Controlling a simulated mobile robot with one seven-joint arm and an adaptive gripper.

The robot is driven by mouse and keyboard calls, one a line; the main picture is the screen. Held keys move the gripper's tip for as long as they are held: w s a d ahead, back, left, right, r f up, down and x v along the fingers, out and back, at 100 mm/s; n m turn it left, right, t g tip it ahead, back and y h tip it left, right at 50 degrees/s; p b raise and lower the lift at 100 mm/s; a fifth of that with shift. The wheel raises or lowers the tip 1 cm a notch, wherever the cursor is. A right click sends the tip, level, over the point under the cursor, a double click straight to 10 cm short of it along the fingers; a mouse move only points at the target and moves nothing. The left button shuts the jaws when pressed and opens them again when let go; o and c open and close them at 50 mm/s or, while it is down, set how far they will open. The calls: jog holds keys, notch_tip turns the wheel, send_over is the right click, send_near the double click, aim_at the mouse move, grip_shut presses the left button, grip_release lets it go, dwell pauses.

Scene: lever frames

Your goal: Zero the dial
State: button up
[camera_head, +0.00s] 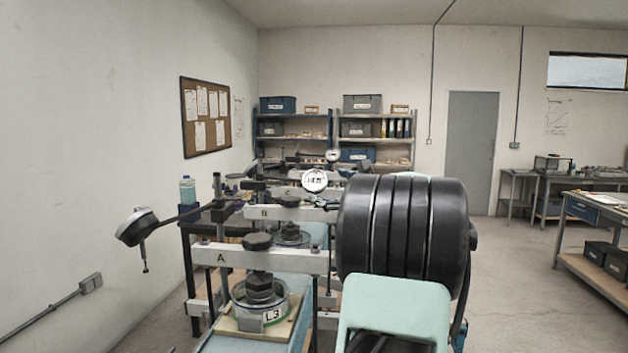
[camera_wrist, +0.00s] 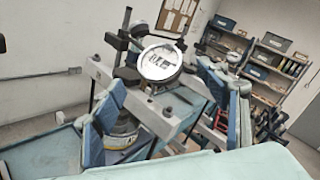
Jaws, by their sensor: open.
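Lever frames stand in a row in the head view, with beam A (camera_head: 265,258) nearest and beam B (camera_head: 280,212) behind it. A white round dial (camera_head: 314,180) faces me above the farther frames. Another dial (camera_head: 138,226) hangs tilted, nearly edge-on, at the left of frame A. In the wrist view a white-faced dial (camera_wrist: 160,62) with dark marks sits above a pale beam; its reading is too small to tell. My gripper (camera_wrist: 166,106) is open, its blue-grey fingers apart, with the dial beyond the gap. No contact with the dial shows.
A cell marked L3 (camera_head: 262,302) sits under beam A. A smaller dial (camera_head: 333,155) stands further back. A plastic bottle (camera_head: 187,190) stands at the left. Shelves (camera_head: 375,140) line the back wall. My arm hides the middle right. Open floor (camera_head: 530,280) lies to the right.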

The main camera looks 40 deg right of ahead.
aim_at(318, 183)
jog(key=p+x, duration=0.3)
jog(key=x, duration=0.5)
jog(key=shift+w, duration=0.25)
jog(key=shift+c, duration=0.7)
jog(key=c, duration=1)
jog(key=shift+f+b, duration=0.15)
jog(key=shift+b, duration=0.2)
jog(key=shift+c, duration=0.3)
